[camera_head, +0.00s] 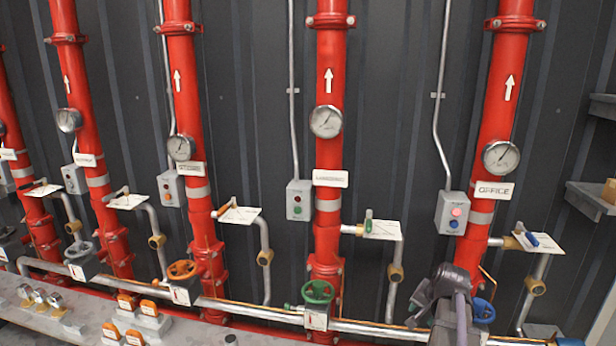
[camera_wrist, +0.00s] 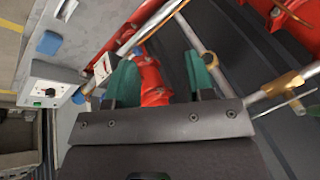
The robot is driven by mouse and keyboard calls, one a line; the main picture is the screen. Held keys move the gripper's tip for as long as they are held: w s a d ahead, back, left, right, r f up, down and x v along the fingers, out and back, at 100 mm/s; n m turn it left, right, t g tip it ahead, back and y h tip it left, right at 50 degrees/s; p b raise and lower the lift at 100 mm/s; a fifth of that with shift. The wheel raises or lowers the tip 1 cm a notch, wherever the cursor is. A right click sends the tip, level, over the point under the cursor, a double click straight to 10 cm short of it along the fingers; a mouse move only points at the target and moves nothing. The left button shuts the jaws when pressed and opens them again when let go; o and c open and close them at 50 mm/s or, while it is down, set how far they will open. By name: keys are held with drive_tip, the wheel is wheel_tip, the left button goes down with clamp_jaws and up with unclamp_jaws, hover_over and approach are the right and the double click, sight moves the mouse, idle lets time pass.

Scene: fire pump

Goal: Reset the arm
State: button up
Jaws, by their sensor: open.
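My gripper (camera_wrist: 158,80) shows in the wrist view with its two green fingers spread apart and nothing between them. Beyond the fingers are a red pipe (camera_wrist: 150,78) and a thin silver pipe (camera_wrist: 192,36). In the head view my dark gripper and wrist (camera_head: 448,290) are at the lower right, in front of the foot of the red pipe labelled OFFICE (camera_head: 490,148). They partly cover that pipe's base. A blue handwheel (camera_head: 483,311) shows just right of my wrist. The head view does not show the fingertips clearly.
Several red pipes with gauges (camera_head: 326,121) line the dark wall. A green handwheel (camera_head: 318,292) and an orange handwheel (camera_head: 183,270) sit low to the left. A silver horizontal pipe (camera_head: 250,308) runs along the bottom. Grey shelves (camera_head: 588,198) jut out at the right.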

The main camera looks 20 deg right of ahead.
drive_tip(key=s+a+f+n+g, duration=0.1)
drive_tip(key=a+n, duration=0.5)
drive_tip(key=a, duration=1.2)
drive_tip(key=s+a+f+n+g, duration=0.1)
drive_tip(key=a+n, duration=0.5)
drive_tip(key=a, duration=1.2)
drive_tip(key=s+g+b, duration=0.1)
drive_tip(key=g, duration=0.1)
drive_tip(key=shift+s+f+g+y, duration=0.2)
drive_tip(key=shift+s+g+y, duration=0.05)
drive_tip(key=shift+g+y, duration=0.05)
